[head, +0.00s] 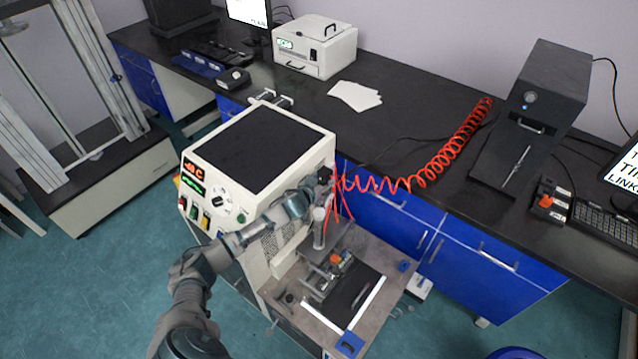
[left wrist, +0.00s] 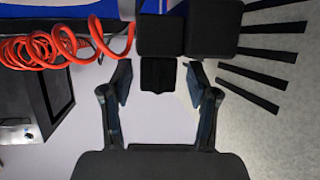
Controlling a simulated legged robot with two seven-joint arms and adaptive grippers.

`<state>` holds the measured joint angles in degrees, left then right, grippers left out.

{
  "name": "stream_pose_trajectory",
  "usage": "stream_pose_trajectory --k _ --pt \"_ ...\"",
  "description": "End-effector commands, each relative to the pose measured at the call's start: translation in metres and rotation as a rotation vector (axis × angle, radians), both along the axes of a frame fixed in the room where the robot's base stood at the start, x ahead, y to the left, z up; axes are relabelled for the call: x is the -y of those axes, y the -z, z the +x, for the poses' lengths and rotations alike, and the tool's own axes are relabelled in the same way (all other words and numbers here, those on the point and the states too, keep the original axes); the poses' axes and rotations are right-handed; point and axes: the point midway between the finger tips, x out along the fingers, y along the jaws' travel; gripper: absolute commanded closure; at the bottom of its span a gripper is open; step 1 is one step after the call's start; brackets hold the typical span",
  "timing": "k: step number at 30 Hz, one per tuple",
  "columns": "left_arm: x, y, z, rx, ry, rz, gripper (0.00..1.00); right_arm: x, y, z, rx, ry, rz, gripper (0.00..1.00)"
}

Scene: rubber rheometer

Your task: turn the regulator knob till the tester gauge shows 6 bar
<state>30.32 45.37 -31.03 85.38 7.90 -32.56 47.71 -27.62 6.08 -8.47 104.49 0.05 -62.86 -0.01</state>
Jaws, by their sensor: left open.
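The tester (head: 262,150) is a white cabinet with a black top. A round white dial (head: 222,198) sits on its front panel; it may be the gauge, and its reading is too small to make out. My left gripper (head: 324,178) is at the tester's upper right side, by the red hose. In the left wrist view, its two fingers (left wrist: 158,88) are open and apart. A small black block (left wrist: 158,74), which looks like the regulator knob, shows between the fingertips, below a larger black block (left wrist: 160,35). I cannot tell whether the fingers touch it. My right gripper is not in view.
A red coiled hose (head: 430,170) runs from the tester to the dark bench (head: 400,115); its coils also show near the gripper in the left wrist view (left wrist: 60,45). A second black block (left wrist: 212,28) and dark vent slots (left wrist: 250,85) lie close by on the right.

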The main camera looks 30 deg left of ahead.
Motion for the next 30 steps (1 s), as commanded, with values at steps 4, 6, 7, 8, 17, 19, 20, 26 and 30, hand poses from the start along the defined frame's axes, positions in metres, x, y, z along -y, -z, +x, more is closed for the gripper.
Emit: stream_pose_trajectory --k 4,6,7,8,17,19,20,26,30 --pt "0.001 -0.005 -0.015 -0.001 0.002 0.001 0.4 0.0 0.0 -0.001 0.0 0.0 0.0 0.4" --pt "0.003 -0.01 -0.027 0.0 0.003 0.002 0.4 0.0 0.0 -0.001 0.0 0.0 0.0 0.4" --pt "0.003 -0.012 -0.033 -0.001 0.002 0.001 0.4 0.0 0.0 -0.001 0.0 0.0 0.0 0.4" --pt "0.003 -0.014 -0.04 -0.001 0.003 0.001 0.4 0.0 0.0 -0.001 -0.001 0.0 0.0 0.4" --pt "0.008 -0.036 -0.095 -0.003 0.001 0.0 0.4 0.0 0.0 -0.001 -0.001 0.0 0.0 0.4" --pt "0.008 -0.039 -0.101 -0.003 0.0 0.0 0.4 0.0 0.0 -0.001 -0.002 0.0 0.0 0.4" --pt "0.008 -0.041 -0.103 -0.003 -0.001 0.0 0.4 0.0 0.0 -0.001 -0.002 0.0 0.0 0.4" --pt "0.009 -0.043 -0.108 -0.002 0.0 -0.001 0.4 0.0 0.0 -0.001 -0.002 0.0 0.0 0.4" --pt "0.009 -0.043 -0.108 -0.002 0.0 -0.001 0.4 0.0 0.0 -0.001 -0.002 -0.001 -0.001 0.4"
